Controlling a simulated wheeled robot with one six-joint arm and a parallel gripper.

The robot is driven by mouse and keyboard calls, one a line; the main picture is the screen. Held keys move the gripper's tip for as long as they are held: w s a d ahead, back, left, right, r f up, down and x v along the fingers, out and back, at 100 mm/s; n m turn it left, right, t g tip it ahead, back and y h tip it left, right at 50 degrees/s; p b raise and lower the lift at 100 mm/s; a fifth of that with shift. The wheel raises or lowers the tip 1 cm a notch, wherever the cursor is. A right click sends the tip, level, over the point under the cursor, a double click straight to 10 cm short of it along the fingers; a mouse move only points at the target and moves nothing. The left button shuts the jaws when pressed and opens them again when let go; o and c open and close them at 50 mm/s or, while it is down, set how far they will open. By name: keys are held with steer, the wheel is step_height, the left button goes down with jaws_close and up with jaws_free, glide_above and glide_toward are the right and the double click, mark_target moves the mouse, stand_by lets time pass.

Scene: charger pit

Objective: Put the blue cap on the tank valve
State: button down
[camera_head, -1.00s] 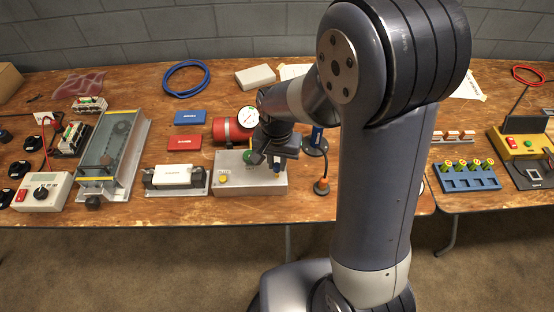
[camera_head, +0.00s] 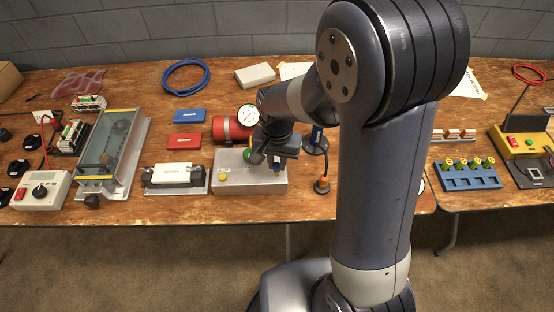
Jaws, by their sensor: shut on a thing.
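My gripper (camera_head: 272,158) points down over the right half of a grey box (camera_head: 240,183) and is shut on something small. A small dark bluish piece shows just below the jaws; I cannot tell whether it is the blue cap or part of the box. The red tank (camera_head: 226,130) lies behind the box, with a round white gauge (camera_head: 248,116) at its right end. My wrist hides the area right of the gauge, and I cannot make out the valve.
The box has a yellow button (camera_head: 223,177) and a green one beside my gripper. A white block on a metal cradle (camera_head: 175,176) is at left, with red (camera_head: 184,142) and blue (camera_head: 188,116) flat boxes behind. A cable with an orange end (camera_head: 322,185) lies at right.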

mark_target(277, 164)
steer(key=shift+f+b, duration=0.8)
steer(key=shift+f, duration=0.3)
steer(key=c, duration=1.3)
jaws_free()
steer(key=shift+o, duration=0.2)
step_height(277, 164, up, 11)
steer(key=shift+f+p, duration=0.1)
steer(key=shift+p, duration=0.25)
